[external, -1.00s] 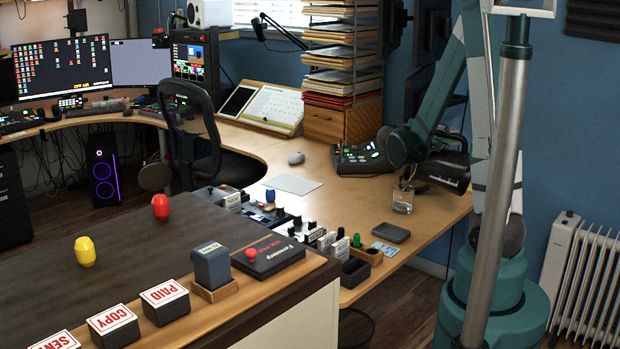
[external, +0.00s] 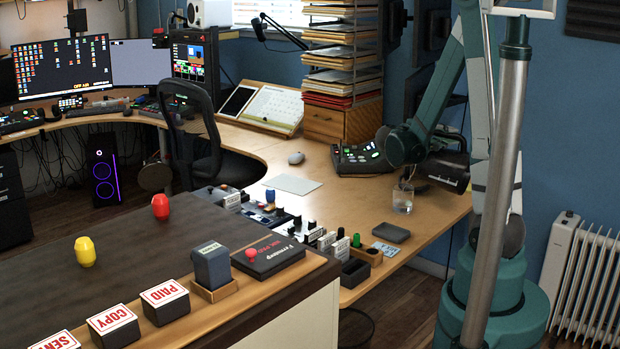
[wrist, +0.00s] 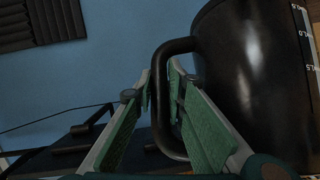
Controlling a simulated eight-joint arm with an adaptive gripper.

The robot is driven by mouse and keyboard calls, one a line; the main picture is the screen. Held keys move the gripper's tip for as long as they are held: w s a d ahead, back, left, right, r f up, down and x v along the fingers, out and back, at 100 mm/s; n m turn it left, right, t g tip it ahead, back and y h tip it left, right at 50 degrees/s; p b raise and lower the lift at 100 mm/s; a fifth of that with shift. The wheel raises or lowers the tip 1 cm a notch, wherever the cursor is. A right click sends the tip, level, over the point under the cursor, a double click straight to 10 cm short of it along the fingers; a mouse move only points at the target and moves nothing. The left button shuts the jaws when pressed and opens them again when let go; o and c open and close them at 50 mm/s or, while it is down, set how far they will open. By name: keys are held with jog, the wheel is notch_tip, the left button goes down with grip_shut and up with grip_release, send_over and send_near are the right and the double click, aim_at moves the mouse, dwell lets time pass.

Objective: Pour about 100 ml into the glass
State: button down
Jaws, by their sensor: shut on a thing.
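My gripper (external: 418,152) is at the right end of the desk, above the clear glass (external: 403,201). It is shut on the handle of a dark jug (external: 448,168). In the wrist view, the fingers (wrist: 158,88) lie on both sides of the handle, and the glossy black jug (wrist: 245,70) with white scale marks fills the right side. The jug is off the desk, tilted, above and to the right of the glass. The glass stands upright and seems to hold some clear liquid, but its level is too small to read. I cannot see a stream or inside the jug.
A black console (external: 362,159) with lit buttons sits left of the glass. A dark flat box (external: 390,233) and a small card (external: 385,249) lie nearer the front. The desk's right edge (external: 462,212) is close to the glass. Open desk lies left of it.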

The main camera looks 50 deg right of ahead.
aim_at(469, 154)
jog(key=shift+w+r, duration=0.1)
jog(key=shift+w, duration=0.05)
dwell(0.6)
jog(key=shift+m+y, duration=0.4)
jog(key=shift+y, duration=0.1)
jog(key=shift+s+d+f+p, duration=0.2)
jog(key=shift+s+d+f, duration=0.1)
jog(key=shift+s, duration=0.3)
jog(key=shift+s+d+f+p, duration=0.2)
jog(key=shift+s+d+f, duration=0.15)
jog(key=shift+s, duration=0.2)
jog(key=shift+s+d+f+p, duration=0.2)
jog(key=shift+s+d+f, duration=0.1)
jog(key=shift+s, duration=0.3)
jog(key=shift+m+t+y, duration=0.7)
jog(key=shift+t+y, duration=0.1)
jog(key=shift+s+d+f, duration=0.25)
jog(key=shift+s+f, duration=0.15)
jog(key=shift+f, duration=0.2)
jog(key=shift+s+d+f, duration=0.3)
jog(key=shift+s+f, duration=0.15)
jog(key=shift+f, duration=0.15)
jog(key=shift+s+d+f, duration=0.25)
jog(key=shift+s+f, duration=0.15)
jog(key=shift+f, duration=0.2)
jog(key=shift+s+d+f+y, duration=0.3)
jog(key=shift+s+f, duration=0.1)
jog(key=shift+f, duration=0.2)
jog(key=shift+s+m+t, duration=0.2)
jog(key=shift+m+t, duration=0.1)
